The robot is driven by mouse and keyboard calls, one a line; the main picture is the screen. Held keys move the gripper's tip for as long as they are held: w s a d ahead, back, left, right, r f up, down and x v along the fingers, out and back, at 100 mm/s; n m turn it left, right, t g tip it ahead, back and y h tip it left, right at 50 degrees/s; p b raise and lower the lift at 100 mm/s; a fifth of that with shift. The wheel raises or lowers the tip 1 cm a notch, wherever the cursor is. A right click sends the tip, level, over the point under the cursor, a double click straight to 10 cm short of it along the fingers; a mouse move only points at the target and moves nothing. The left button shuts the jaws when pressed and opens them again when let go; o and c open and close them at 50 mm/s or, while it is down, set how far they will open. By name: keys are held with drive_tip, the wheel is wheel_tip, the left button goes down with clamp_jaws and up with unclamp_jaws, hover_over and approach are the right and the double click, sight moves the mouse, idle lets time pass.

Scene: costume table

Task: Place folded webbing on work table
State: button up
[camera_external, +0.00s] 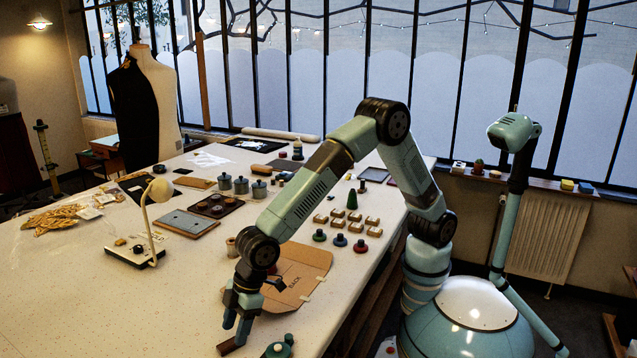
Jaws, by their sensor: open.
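A small dark brown piece (229,348), perhaps the folded webbing, lies on the white work table (110,318) at the near edge of the picture. My gripper (236,333) points down just above it with its fingers apart. The fingertips overlap the brown piece in this view. I cannot tell whether they touch it. Part of the piece is hidden behind the fingers.
A teal pot-like object (279,348) stands close to the right of my gripper. A tan card pattern (303,272) lies behind it. The table's front left is clear.

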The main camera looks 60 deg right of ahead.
drive_tip(key=v, duration=1)
drive_tip(key=shift+a, duration=0.15)
drive_tip(key=shift+s, duration=0.1)
drive_tip(key=w+d+r+m, duration=0.1)
drive_tip(key=w+d+r, duration=0.2)
drive_tip(key=d, duration=0.4)
drive_tip(key=w+d+r+m+t, duration=0.1)
drive_tip(key=w+d+r, duration=0.2)
drive_tip(key=d, duration=0.3)
drive_tip(key=w+d+r+m, duration=0.1)
drive_tip(key=w+d+r, duration=0.2)
drive_tip(key=d, duration=0.4)
drive_tip(key=d+r+m+t+h, duration=0.1)
drive_tip(key=d+r+m, duration=0.25)
drive_tip(key=d, duration=1.45)
drive_tip(key=s+d+m+h, duration=0.1)
drive_tip(key=s+d+m, duration=0.1)
drive_tip(key=s+d, duration=0.3)
drive_tip(key=s+d+f+m+t+h, duration=0.1)
drive_tip(key=s+d, duration=0.5)
drive_tip(key=d, duration=0.6)
drive_tip(key=s+d+m+h, duration=0.1)
drive_tip(key=s+d+m, duration=0.3)
drive_tip(key=d, duration=0.5)
drive_tip(key=shift+s+f+t, duration=0.35)
drive_tip(key=shift+s+t, duration=0.05)
drive_tip(key=shift+s, duration=0.55)
